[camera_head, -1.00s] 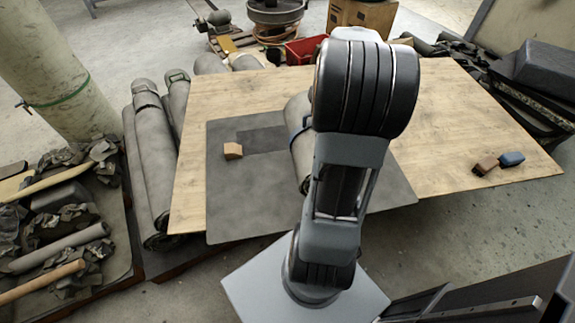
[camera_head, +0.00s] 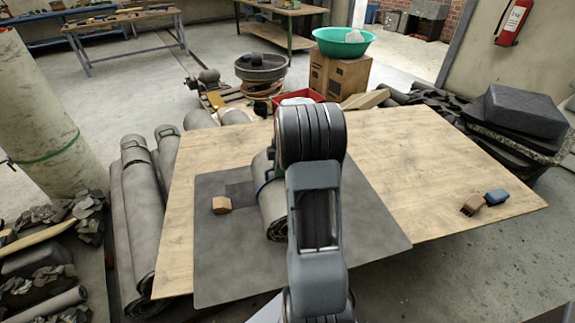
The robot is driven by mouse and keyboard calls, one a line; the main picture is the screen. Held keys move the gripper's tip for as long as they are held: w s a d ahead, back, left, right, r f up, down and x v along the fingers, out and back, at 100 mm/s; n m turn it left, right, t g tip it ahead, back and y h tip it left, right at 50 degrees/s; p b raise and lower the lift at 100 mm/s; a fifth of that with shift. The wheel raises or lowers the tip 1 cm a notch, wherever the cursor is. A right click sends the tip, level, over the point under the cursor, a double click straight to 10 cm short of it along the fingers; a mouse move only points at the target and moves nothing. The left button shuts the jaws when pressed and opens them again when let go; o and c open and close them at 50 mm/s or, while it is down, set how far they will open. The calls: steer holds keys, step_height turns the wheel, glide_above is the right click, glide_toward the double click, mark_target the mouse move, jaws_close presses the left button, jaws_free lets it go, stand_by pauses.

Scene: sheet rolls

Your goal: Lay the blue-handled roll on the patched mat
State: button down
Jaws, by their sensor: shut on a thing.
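A grey roll with a blue strap-like handle (camera_head: 272,212) lies on the dark grey mat (camera_head: 235,280), partly behind my arm. Its near end shows a spiral edge. The right side of the roll and its far part are hidden by my arm. The mat has a darker patch at its upper left, just left of the roll. The mat lies on a wooden board. My gripper is hidden behind my arm, so its jaws and what they touch do not show.
A small tan block (camera_head: 221,205) sits on the mat left of the roll. Brown (camera_head: 473,205) and blue (camera_head: 497,197) blocks lie at the board's right end. The right part of the board (camera_head: 410,165) is mostly clear.

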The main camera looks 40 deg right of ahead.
steer(key=shift+w+a+f, duration=0.15)
steer(key=shift+w+f, duration=0.75)
steer(key=shift+w, duration=0.05)
steer(key=shift+f, duration=1.8)
steer(key=c, duration=1.6)
jaws_free()
steer(key=shift+f, duration=0.25)
steer(key=o, duration=0.5)
steer(key=shift+a, duration=0.1)
steer(key=shift+r, duration=0.15)
